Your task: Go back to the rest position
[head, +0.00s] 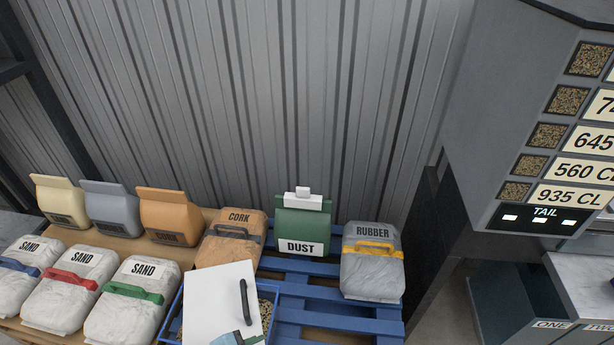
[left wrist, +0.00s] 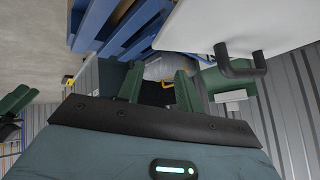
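My left gripper (left wrist: 160,78) shows in the left wrist view with its two green fingers apart and nothing held between them. A small teal part at the bottom edge of the head view, in front of the white lid (head: 212,300), looks like part of this gripper; its fingers cannot be made out there. The white lid with a black handle (head: 244,302) lies over a blue bin of brown granules (head: 267,312). The lid also shows in the left wrist view (left wrist: 205,28), apart from the fingers.
White SAND bags (head: 130,285), a CORK bag (head: 228,245), a green DUST bag (head: 300,222) and a RUBBER bag (head: 372,275) stand along a corrugated wall (head: 260,100). A blue pallet (head: 320,295) has bare slats. A grey labelled cabinet (head: 480,130) stands right.

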